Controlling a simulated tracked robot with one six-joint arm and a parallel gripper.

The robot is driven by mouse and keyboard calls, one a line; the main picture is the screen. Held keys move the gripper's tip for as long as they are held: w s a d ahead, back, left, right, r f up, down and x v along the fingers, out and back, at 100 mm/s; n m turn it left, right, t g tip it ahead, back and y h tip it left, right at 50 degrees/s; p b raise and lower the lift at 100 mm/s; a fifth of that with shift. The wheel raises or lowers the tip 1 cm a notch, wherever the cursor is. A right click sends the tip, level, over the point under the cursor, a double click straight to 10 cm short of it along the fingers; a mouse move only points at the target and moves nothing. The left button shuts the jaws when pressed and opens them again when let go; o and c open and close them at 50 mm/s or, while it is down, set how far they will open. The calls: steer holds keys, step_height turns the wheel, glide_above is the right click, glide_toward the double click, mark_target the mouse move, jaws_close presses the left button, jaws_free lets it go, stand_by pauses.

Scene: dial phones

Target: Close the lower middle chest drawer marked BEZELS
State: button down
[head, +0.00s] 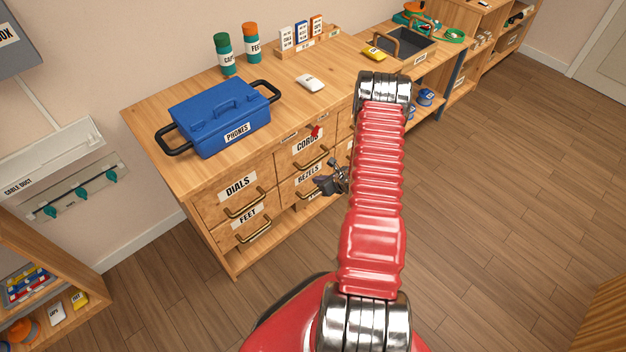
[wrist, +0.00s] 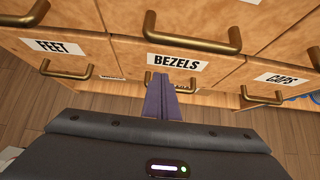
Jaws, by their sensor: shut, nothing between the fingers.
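The lower middle drawer marked BEZELS (head: 308,176) is in the chest below the CORDS drawer, partly hidden by my gripper. In the wrist view its pale wooden front and BEZELS label (wrist: 179,62) face me, with a brass bar handle (wrist: 182,86) below the label. I cannot tell whether the front is flush or stands slightly out. My gripper (head: 322,184) is in front of this drawer in the head view. In the wrist view its dark purple fingers (wrist: 160,90) are together and empty, pointing at the drawer front by the handle. Contact cannot be judged.
The FEET drawer (wrist: 61,47) is to the left and the CAPS drawer (wrist: 279,79) to the right, both with brass handles. The CORDS drawer (head: 306,143) is above. A blue PHONES case (head: 220,117) stands on the chest top.

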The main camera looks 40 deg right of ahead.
steer(key=v, duration=0.4)
steer(key=shift+s+r, duration=0.15)
steer(key=shift+s, duration=0.05)
stand_by(0.4)
